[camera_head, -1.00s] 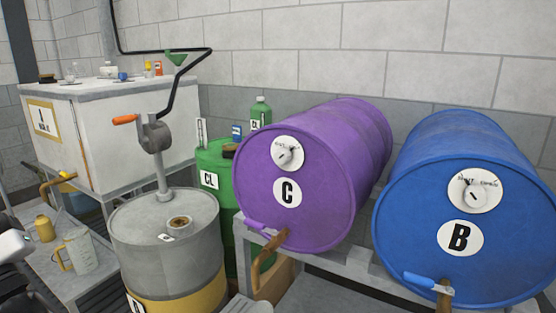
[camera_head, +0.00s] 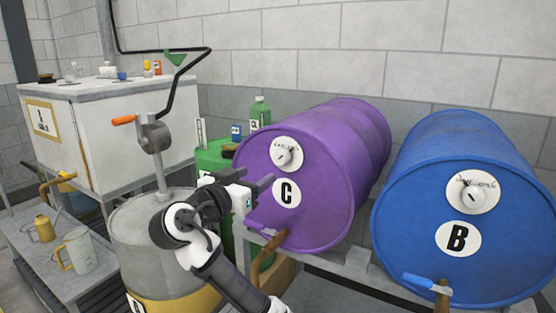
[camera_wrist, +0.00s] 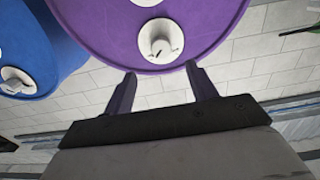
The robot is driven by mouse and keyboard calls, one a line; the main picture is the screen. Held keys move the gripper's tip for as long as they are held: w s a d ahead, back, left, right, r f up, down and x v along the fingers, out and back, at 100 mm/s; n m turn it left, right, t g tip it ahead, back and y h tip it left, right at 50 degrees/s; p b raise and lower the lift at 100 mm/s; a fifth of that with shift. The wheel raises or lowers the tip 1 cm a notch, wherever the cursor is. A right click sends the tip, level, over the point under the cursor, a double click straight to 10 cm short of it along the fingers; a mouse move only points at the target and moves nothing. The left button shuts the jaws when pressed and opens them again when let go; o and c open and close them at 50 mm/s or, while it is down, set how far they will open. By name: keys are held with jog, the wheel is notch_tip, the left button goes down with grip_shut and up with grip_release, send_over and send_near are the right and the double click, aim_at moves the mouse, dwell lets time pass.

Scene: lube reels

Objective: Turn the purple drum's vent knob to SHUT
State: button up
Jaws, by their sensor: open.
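The purple drum (camera_head: 325,190), marked C, lies on its side on a rack. Its white vent knob (camera_head: 286,156) sits on a round white dial plate near the top of the front face; the dial lettering is too small to read. My gripper (camera_head: 262,190) is in front of the drum's face, below and left of the knob. In the wrist view, the two dark fingers of my gripper (camera_wrist: 160,80) are apart with nothing between them. The knob (camera_wrist: 160,42) shows just beyond the fingertips, roughly centred between them, with a dark pointer mark. The fingers do not touch it.
A blue drum (camera_head: 455,210), marked B, lies to the right with a similar knob (camera_head: 472,194). A grey and yellow upright drum (camera_head: 150,238) with a crank pump stands left, behind my arm. A purple tap (camera_head: 268,231) juts from the purple drum's lower front.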

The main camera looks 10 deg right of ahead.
aim_at(279, 161)
jog(key=p+x, duration=0.2)
jog(key=x, duration=0.9)
jog(key=shift+w+d, duration=0.1)
jog(key=shift+w, duration=0.1)
jog(key=shift+c, duration=0.4)
jog(key=c, duration=0.9)
